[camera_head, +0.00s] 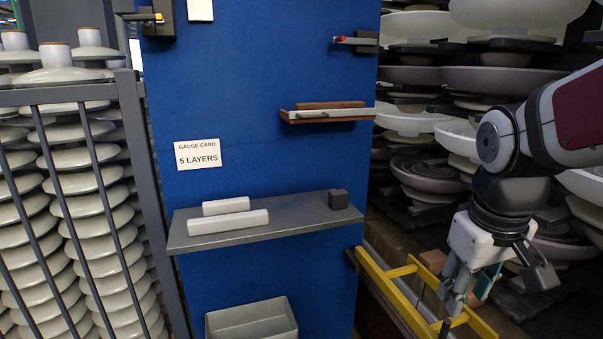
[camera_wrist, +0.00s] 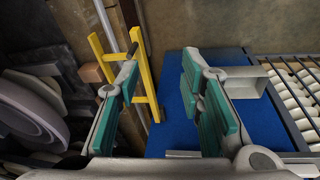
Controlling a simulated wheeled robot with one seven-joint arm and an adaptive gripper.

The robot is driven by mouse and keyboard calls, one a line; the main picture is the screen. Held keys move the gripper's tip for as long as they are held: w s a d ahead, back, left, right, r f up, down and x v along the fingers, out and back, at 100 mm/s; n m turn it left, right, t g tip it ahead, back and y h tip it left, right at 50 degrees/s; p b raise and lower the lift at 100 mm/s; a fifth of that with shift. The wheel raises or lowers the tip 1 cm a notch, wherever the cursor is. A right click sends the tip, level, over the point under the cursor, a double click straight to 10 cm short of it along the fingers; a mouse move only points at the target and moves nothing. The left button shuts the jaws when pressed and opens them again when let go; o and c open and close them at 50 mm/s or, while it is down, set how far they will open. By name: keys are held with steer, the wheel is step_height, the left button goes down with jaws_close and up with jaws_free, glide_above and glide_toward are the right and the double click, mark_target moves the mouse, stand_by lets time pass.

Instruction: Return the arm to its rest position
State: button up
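My gripper (camera_head: 470,291) hangs at the right of the head view, fingers pointing down, at the end of my bent arm (camera_head: 508,190). It is in front of a yellow ladder-like frame (camera_head: 408,270), which it partly overlaps in the picture; I cannot tell the gap. In the wrist view my gripper (camera_wrist: 162,92) has its two teal-padded fingers wide apart with nothing between them. The yellow frame (camera_wrist: 146,75) shows beyond the left finger there.
A blue panel (camera_head: 270,90) carries a grey shelf (camera_head: 285,222) with two white bars and a dark cube, a small upper ledge (camera_head: 328,113) and a gauge card. A grey bin (camera_head: 250,318) is below. Caged insulator stacks (camera_head: 85,180) stand left; stacked discs (camera_head: 425,75) stand right, behind my arm.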

steer(key=s+a+r+m+t, duration=0.1)
steer(key=s+a, duration=0.1)
steer(key=s, duration=0.4)
steer(key=s+a+r+y, duration=0.1)
steer(key=s+a, duration=0.1)
steer(key=s, duration=0.4)
steer(key=shift+s+a+m+t+p, duration=0.35)
steer(key=shift+s+m+t, duration=0.05)
